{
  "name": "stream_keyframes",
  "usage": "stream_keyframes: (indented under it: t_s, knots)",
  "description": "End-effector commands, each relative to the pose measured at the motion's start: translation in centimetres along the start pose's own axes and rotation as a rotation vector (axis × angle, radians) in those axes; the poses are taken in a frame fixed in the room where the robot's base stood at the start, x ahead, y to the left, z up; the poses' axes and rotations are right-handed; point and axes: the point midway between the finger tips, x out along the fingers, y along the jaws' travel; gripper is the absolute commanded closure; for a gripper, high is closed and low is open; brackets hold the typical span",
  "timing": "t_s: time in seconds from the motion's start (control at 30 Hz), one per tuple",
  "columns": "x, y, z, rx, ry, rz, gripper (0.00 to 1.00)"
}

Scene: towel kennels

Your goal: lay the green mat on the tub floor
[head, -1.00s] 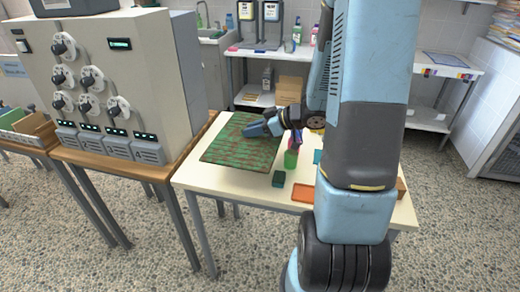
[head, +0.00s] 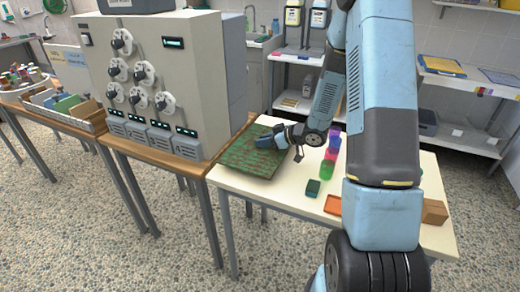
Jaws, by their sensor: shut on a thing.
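The green mat (head: 246,159), mottled with reddish brown, is at the far left of the cream table (head: 285,194), close to the cabinet. It looks flat and stiff. I cannot tell whether it lies on the table or is held just above it. My gripper (head: 277,139) is shut on the mat's right side; the fingertips are partly hidden by their own blue shell. I cannot make out the tub in this view.
A grey cabinet (head: 190,85) with dials stands left on a wooden bench. On the table are purple and green cups (head: 328,169), a dark green block (head: 313,187), an orange tray (head: 333,204) and a brown box (head: 435,211). Speckled floor is free in front.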

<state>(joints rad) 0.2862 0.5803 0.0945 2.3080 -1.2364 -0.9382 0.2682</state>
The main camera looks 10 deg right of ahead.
Motion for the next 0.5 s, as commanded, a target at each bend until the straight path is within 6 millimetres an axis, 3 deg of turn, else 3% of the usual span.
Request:
stream_keyframes:
  t_s: [0.23, 0.5]
  knots:
    - [1.2, 0.3, 0.6, 0.001, 0.0, -0.002, 1.0]
    - [2.4, 0.3, 3.1, 0.001, 0.0, -0.001, 1.0]
